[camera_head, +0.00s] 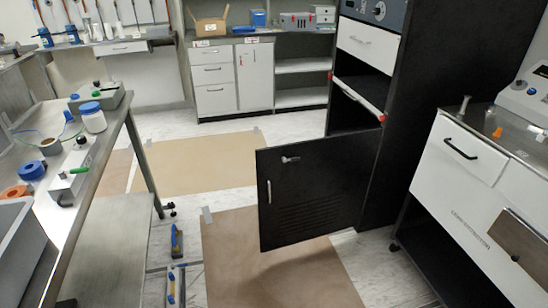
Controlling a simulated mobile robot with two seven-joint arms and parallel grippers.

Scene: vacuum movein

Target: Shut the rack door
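The black rack (415,110) stands right of centre, with a control panel at the top and a white drawer (368,44) below it. Its black rack door (318,192) stands open and sticks out to the left from the lower part of the rack. The door has a small latch and an upright metal handle (269,192) near its free left edge, and louvre slots low down. The compartment behind the door is mostly hidden. Neither of my grippers is in view.
A metal workbench (122,112) with jars and tools stands at left. A white drawer cabinet (465,165) stands at right. Brown sheets (275,270) cover parts of the floor. Blue-handled tools (176,242) lie on the floor left of the door. Cabinets (213,78) line the back.

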